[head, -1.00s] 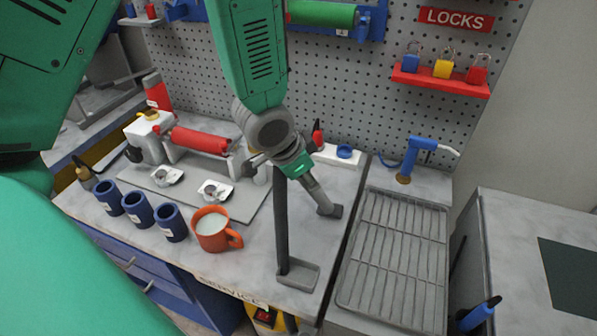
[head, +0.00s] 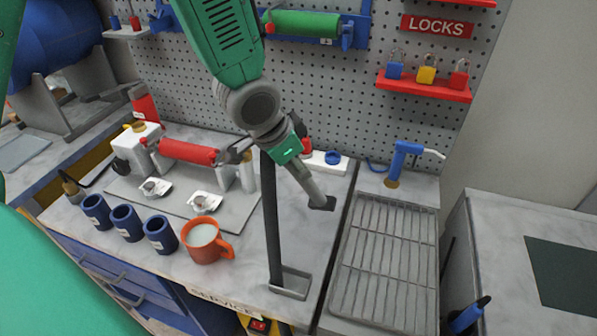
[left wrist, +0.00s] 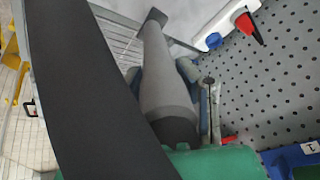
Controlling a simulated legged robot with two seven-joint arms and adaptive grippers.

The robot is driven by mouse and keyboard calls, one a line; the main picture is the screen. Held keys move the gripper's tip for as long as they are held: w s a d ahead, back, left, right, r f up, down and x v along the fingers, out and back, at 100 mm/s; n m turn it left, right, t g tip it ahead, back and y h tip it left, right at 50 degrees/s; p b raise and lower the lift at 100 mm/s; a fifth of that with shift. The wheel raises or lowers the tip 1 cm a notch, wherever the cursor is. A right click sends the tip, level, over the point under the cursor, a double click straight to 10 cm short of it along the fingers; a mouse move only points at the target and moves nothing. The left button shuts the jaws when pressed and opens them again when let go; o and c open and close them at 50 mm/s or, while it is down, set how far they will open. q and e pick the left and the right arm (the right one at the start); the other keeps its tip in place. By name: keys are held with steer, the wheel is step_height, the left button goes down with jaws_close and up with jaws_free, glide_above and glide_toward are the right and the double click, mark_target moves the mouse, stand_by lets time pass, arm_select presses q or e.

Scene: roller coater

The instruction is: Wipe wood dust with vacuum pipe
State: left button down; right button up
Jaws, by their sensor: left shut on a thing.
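My left gripper (head: 290,160) is shut on the grey vacuum pipe (head: 307,183), above the right part of the workbench. The pipe slants down to the right and ends in a dark flat nozzle (head: 322,203) near the bench's back right. Whether the nozzle touches the bench is unclear. In the left wrist view the pipe (left wrist: 165,75) runs away between the fingers. A dark strip (head: 270,220) drops beside the gripper to a small grey tray (head: 290,283); it crosses the left wrist view broadly (left wrist: 95,90). I cannot make out wood dust. My right gripper is out of view.
A red roller (head: 188,152) on a machine, blue cups (head: 125,222) and an orange mug (head: 204,240) stand left of the strip. A wire rack (head: 385,265) lies right. A pegboard (head: 330,100) with a padlock shelf (head: 424,87) rises behind.

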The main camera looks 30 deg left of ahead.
arm_select(q)
steer(key=shift+r, duration=0.25)
steer(key=shift+r, duration=1.4)
steer(key=shift+w, duration=0.1)
